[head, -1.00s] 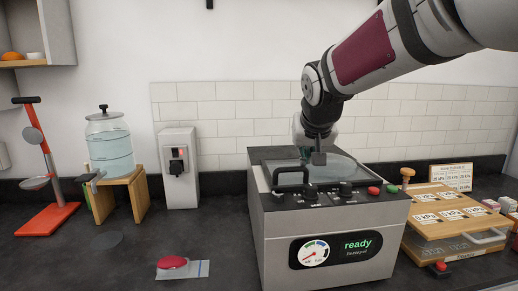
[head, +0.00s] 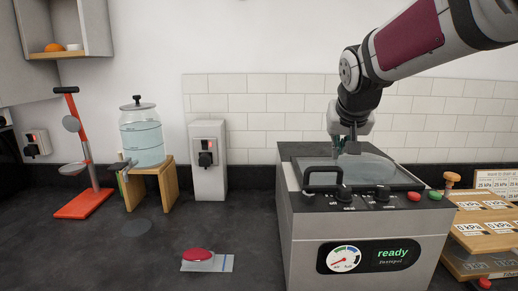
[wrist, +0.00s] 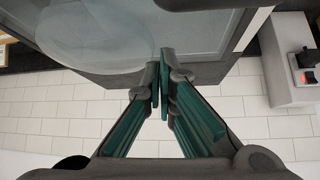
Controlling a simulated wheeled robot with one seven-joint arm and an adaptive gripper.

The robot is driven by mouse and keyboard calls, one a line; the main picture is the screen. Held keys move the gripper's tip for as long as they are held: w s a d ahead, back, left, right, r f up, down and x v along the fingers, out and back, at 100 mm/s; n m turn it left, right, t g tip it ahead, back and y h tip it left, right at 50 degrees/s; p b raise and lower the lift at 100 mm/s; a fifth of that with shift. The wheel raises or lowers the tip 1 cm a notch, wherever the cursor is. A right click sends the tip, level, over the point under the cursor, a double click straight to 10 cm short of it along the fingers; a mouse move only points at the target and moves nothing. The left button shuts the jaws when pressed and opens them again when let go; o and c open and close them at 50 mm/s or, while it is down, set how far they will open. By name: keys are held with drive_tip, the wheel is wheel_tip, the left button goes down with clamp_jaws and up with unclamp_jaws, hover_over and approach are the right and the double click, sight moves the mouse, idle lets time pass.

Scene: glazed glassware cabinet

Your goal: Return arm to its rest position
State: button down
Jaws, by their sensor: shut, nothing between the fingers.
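My arm reaches in from the upper right in the head view. My gripper (head: 349,150) points down over the back part of the vacuum sealer (head: 365,225), which has a clear lid (head: 380,172) and a "ready" display. In the wrist view my gripper (wrist: 159,82) has its green-lined fingers brought together at the tips with nothing between them. The sealer's clear lid also shows in the wrist view (wrist: 100,35), beyond the fingertips. Whether the fingertips touch the lid cannot be told.
A wall switch box (head: 207,160) stands left of the sealer. Wooden weight boards (head: 485,222) stand at right. The counter's middle-left is mostly clear.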

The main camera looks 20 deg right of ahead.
drive_tip(key=v, duration=0.9)
drive_tip(key=s+a+f+n+g+y, duration=0.1)
drive_tip(key=s+a+f, duration=0.3)
drive_tip(key=s, duration=0.3)
drive_tip(key=s+a+f+n+g+y, duration=0.1)
drive_tip(key=s+a+f+n, duration=0.1)
drive_tip(key=s+a+f, duration=0.2)
drive_tip(key=s+a+f+n+g+y, duration=0.1)
drive_tip(key=s+a+f+n, duration=0.1)
drive_tip(key=s+a+f, duration=0.3)
drive_tip(key=s+f, duration=0.3)
drive_tip(key=s, duration=0.4)
drive_tip(key=shift+p, duration=0.35)
drive_tip(key=shift+a+f, duration=0.1)
